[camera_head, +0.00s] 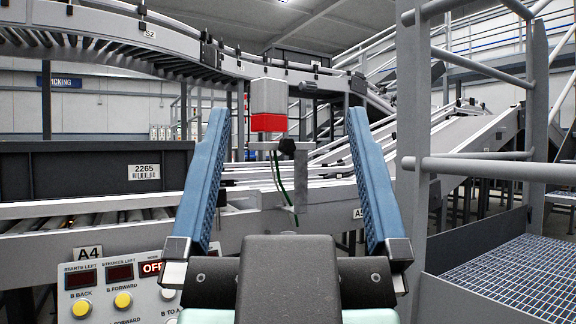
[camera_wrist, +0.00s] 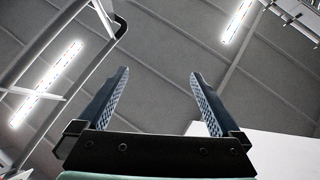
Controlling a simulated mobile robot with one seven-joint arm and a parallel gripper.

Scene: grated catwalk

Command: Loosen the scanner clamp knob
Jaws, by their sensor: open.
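The scanner (camera_head: 268,104), a grey box with a red lower band, sits on a bracket post beside the conveyor, in the middle of the head view. A small black clamp knob (camera_head: 287,146) shows just below it, at the bracket. My gripper (camera_head: 284,118) is open, its two blue ridged fingers pointing up and forward. In the picture the scanner and knob appear between the fingers, farther off, and nothing is held. In the wrist view my open gripper (camera_wrist: 160,75) points toward the ceiling, and neither scanner nor knob shows there.
A black crate (camera_head: 95,172) labelled 2265 stands on rollers at left. Below it is a control panel (camera_head: 118,285) with yellow buttons. Grey railing posts (camera_head: 412,150) and a grated platform (camera_head: 520,275) stand at right. A curved conveyor (camera_head: 110,30) runs overhead. A green cable hangs below the scanner.

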